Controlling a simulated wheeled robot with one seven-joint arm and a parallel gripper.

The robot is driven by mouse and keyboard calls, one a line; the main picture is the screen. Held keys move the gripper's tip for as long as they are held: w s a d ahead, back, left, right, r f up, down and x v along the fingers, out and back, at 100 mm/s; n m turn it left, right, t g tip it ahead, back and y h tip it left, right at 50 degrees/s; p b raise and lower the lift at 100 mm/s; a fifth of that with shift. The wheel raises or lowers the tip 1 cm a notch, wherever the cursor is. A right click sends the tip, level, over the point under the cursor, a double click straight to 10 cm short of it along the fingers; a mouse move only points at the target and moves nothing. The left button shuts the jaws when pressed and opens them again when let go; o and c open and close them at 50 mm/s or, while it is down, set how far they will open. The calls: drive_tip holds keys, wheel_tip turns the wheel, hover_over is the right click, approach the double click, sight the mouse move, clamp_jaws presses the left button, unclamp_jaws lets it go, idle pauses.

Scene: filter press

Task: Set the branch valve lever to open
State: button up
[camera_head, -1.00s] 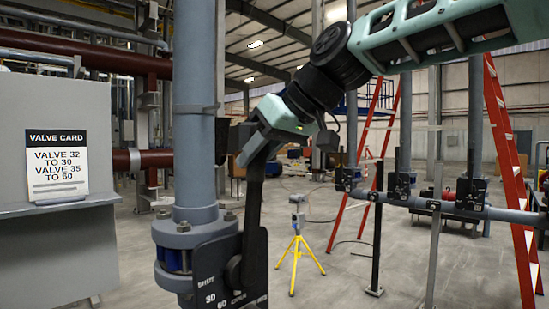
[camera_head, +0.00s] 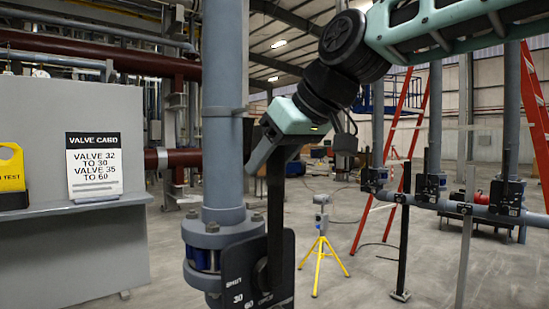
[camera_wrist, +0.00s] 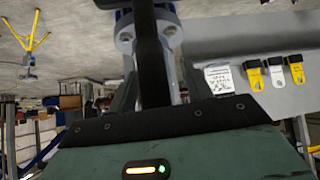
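The branch valve lever (camera_head: 274,212) is a long black bar rising nearly upright from a hub on a black dial plate (camera_head: 232,285). The plate stands at the flange of a grey vertical pipe (camera_head: 223,160). It bears white marks, including 30 and 60; the other lettering is hard to read and partly cut off. My gripper (camera_head: 268,150) is at the lever's upper end. The contact itself is partly hidden.
A grey panel (camera_head: 70,250) at the left carries a valve card (camera_head: 93,165) reading "valve 32 to 30, valve 35 to 60" and a yellow tag (camera_head: 11,170). A yellow tripod (camera_head: 321,255), red ladders (camera_head: 400,130) and a low pipe rail (camera_head: 455,207) stand to the right.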

drive_tip(key=shift+d, duration=0.1)
drive_tip(key=shift+s+d+r, duration=0.15)
drive_tip(key=shift+d+r, duration=0.15)
drive_tip(key=shift+r, duration=0.1)
drive_tip(key=b+v, duration=0.2)
drive_tip(key=v, duration=1.4)
drive_tip(key=shift+s, duration=0.15)
drive_tip(key=s+a+f+m+g+h, duration=0.1)
drive_tip(key=s+a+f+g, duration=0.1)
drive_tip(key=f, duration=1.2)
drive_tip(key=s+a+f+m+g+h, duration=0.1)
drive_tip(key=s+f+g+h, duration=0.1)
drive_tip(key=f, duration=1.2)
drive_tip(key=s+d+f+g+h, duration=0.1)
drive_tip(key=s+d+f, duration=0.2)
drive_tip(key=s+f, duration=0.3)
drive_tip(key=s+d+f+g+h, duration=0.1)
drive_tip(key=s+d+f, duration=0.2)
drive_tip(key=f, duration=0.9)
drive_tip(key=s, duration=0.3)
drive_tip(key=shift+s+h, duration=0.3)
drive_tip(key=shift+s, duration=0.1)
